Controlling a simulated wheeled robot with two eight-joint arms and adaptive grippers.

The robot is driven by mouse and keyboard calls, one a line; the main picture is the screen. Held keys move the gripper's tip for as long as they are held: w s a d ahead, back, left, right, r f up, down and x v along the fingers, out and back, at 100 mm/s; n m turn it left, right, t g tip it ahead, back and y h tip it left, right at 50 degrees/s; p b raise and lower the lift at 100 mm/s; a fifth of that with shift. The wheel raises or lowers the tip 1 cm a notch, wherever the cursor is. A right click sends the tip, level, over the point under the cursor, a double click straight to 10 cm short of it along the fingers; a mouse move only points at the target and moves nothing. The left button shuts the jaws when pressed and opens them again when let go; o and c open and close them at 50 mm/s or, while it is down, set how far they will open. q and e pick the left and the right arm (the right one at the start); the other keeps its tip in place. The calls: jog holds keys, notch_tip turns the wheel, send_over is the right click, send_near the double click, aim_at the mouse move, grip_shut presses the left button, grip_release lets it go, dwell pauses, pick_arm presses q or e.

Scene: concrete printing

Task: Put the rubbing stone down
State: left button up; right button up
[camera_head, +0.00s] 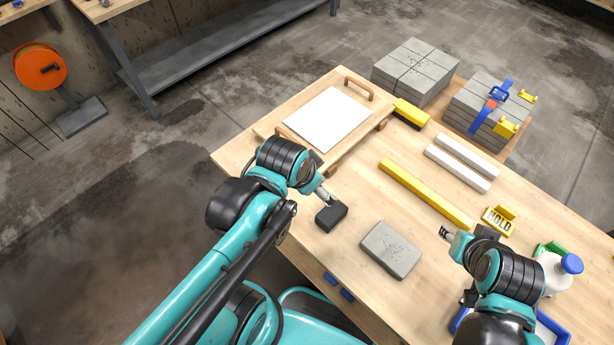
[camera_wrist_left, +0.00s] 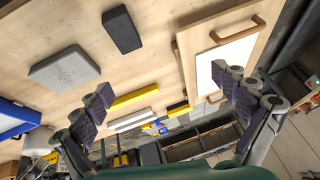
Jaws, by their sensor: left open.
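The rubbing stone, a small black block (camera_head: 331,217), lies flat on the wooden workbench (camera_head: 360,205) near its front edge. It also shows in the left wrist view (camera_wrist_left: 122,29), apart from the fingers. My left gripper (camera_head: 328,197) is just beside and above the block in the head view. In the left wrist view its jaws (camera_wrist_left: 167,84) are spread wide with nothing between them. My right gripper (camera_head: 446,233) hangs over the right part of the bench. Its fingers are too small to tell open from shut, and no held thing shows.
A grey concrete slab (camera_head: 391,249) lies right of the block. Behind are a handled wooden board with a white sheet (camera_head: 328,119), a yellow bar (camera_head: 425,193), white bars (camera_head: 461,162) and stacked grey slabs (camera_head: 416,68). A white bottle (camera_head: 556,273) stands right. Bare bench surrounds the block.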

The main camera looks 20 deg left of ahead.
pick_arm(q)
jog(key=n, duration=0.1)
jog(key=a+r+n+t, duration=0.1)
jog(key=n, duration=0.1)
jog(key=s+n, duration=0.1)
jog(key=n, duration=0.1)
jog(key=shift+a+r+t, duration=0.15)
jog(key=shift+r+t, duration=0.05)
jog(key=shift+t, duration=0.2)
jog(key=shift+o, duration=0.2)
dwell(0.7)
